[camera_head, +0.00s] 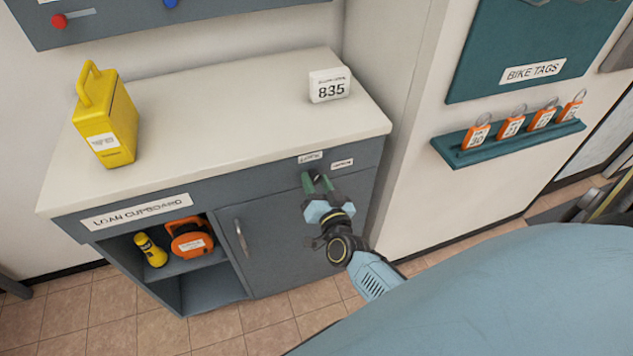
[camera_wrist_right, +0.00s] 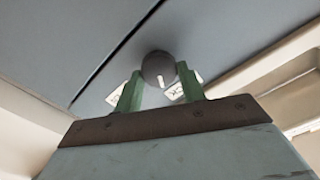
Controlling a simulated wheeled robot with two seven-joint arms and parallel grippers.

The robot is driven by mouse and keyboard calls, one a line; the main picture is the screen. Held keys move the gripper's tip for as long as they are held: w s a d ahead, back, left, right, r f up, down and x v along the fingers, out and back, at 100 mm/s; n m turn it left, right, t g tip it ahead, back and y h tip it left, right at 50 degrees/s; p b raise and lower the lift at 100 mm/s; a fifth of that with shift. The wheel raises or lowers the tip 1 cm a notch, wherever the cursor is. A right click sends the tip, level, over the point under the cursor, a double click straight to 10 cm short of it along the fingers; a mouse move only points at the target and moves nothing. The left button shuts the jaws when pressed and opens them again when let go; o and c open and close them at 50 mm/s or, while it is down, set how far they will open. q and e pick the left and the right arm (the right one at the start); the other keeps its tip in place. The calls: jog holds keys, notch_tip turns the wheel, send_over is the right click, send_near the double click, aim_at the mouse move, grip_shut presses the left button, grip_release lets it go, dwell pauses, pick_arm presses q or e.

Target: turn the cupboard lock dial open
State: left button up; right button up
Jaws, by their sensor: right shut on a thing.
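The lock dial (camera_wrist_right: 158,70) is a dark round knob with a white mark, on the front of the grey loan cupboard (camera_head: 280,225). My right gripper (camera_head: 318,183) is at the upper right of the cupboard front. In the right wrist view its green fingers (camera_wrist_right: 160,92) are on either side of the dial, shut on it. The white mark points down toward the gripper in that view. Two small white labels, partly hidden by the fingers, sit beside the dial. In the head view the fingers mostly hide the dial. My left gripper is not in view.
The cupboard door has a metal handle (camera_head: 241,238) and appears closed. An open shelf at left holds a yellow torch (camera_head: 150,249) and an orange case (camera_head: 190,240). A yellow box (camera_head: 105,125) and a white "835" card (camera_head: 330,85) stand on the countertop (camera_head: 230,110).

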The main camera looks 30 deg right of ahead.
jog(key=m, duration=0.5)
jog(key=shift+d+f+m+b, duration=0.1)
jog(key=shift+f+m+b, duration=0.05)
jog(key=shift+m+b, duration=0.15)
jog(key=m, duration=0.3)
jog(key=shift+b, duration=0.35)
jog(key=m, duration=0.2)
jog(key=shift+f+m+b, duration=0.1)
jog(key=shift+m+b, duration=0.2)
jog(key=shift+m, duration=0.1)
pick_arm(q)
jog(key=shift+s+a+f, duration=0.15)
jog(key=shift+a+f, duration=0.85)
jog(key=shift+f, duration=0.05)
pick_arm(e)
jog(key=shift+m, duration=0.4)
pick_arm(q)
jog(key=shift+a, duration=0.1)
pick_arm(e)
jog(key=o, duration=0.9)
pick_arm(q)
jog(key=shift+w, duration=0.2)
pick_arm(e)
jog(key=shift+o, duration=0.2)
jog(key=shift+s, duration=0.15)
